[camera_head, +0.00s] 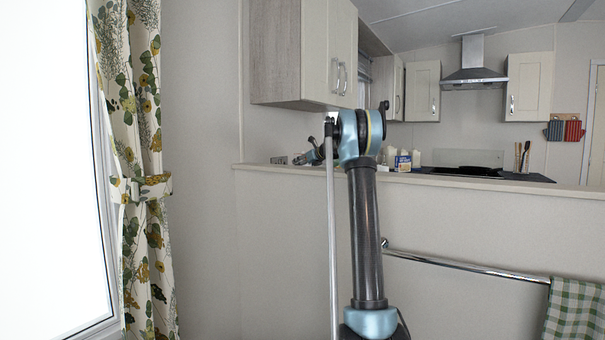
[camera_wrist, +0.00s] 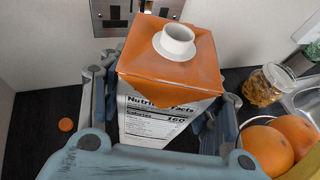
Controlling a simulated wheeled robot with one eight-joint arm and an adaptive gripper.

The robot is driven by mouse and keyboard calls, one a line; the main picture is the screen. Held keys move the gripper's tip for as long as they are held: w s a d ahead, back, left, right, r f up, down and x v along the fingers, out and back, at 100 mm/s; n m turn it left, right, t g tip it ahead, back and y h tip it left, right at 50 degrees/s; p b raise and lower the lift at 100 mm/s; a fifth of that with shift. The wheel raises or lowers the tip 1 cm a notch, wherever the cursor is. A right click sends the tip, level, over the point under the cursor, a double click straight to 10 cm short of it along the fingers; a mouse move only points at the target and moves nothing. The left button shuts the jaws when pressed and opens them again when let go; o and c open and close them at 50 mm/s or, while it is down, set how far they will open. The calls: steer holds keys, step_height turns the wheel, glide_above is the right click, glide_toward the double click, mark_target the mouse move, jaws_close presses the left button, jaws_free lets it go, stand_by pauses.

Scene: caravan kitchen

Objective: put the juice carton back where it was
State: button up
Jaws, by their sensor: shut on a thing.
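The juice carton (camera_wrist: 197,62) has an orange gabled-looking top, an open white spout and a white side with a nutrition label. It stands close in front of the wrist camera. My gripper (camera_wrist: 160,104) has a finger on each side of the carton and is shut on it. The carton's base is hidden, so I cannot tell whether it touches the dark counter (camera_wrist: 36,140). In the head view my arm reaches to the half wall, and the carton cannot be made out there.
A bowl of oranges (camera_wrist: 268,150) is close on the right, with a glass jar (camera_wrist: 264,86) and sink (camera_wrist: 306,98) beyond. A wall socket (camera_wrist: 118,16) is behind. The half wall (camera_head: 470,188) stands before the kitchen.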

steer(key=shift+f, duration=1.25)
steer(key=o, duration=1.7)
steer(key=shift+f, duration=0.1)
steer(key=shift+o, duration=0.2)
steer(key=v, duration=1.2)
steer(key=shift+a, duration=0.1)
